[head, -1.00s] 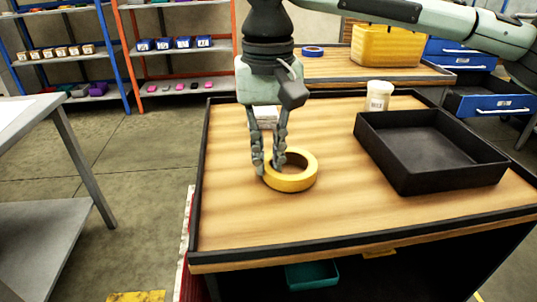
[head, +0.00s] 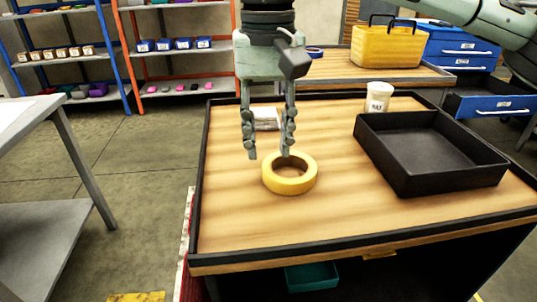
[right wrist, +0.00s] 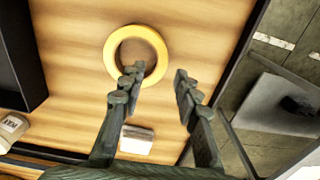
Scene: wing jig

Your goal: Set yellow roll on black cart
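The yellow roll (head: 289,184) lies flat on the wooden top of the black cart (head: 228,222), left of the black tray. It also shows in the right wrist view (right wrist: 110,55) as a full ring. My right gripper (head: 268,154) is above and just behind the roll, with its fingers apart and nothing between them. In the right wrist view the open fingers (right wrist: 156,75) point down at the cart top, the left fingertip overlapping the roll's edge in the picture. My left gripper is not in view.
A black tray (head: 400,183) and a white labelled cup (head: 378,98) stand on the cart's right side. A small pale box (head: 266,119) lies behind my right gripper. The cart has a raised black rim. A grey table (head: 50,215) stands at left.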

